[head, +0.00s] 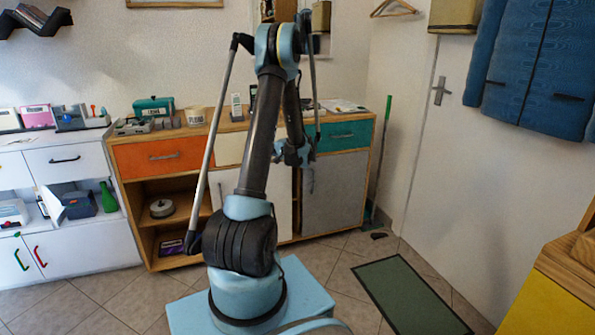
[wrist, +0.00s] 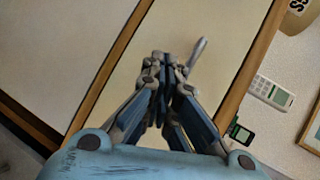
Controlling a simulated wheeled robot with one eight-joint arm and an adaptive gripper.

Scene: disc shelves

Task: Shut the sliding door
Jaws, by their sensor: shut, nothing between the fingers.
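The low wooden sideboard (head: 282,241) stands against the back wall in the head view. It has a white door panel (head: 272,208) in the middle and a grey door panel (head: 335,193) at the right. Its left compartment is open. My arm covers part of the white panel. My gripper (wrist: 168,65) is shut and empty in the wrist view, in front of the cream drawer front (wrist: 185,35) with its handle (wrist: 198,52). A pale panel (wrist: 65,45) lies beyond the wooden rail at left. I cannot tell whether my fingers touch the front.
The open compartment holds a round disc-shaped object (head: 162,208) and a dark box (head: 172,245). An orange drawer (head: 160,156) and a teal drawer (head: 345,136) flank the cream one. A phone (wrist: 272,92) stands on top. A green mat (head: 410,298) lies on the floor at right.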

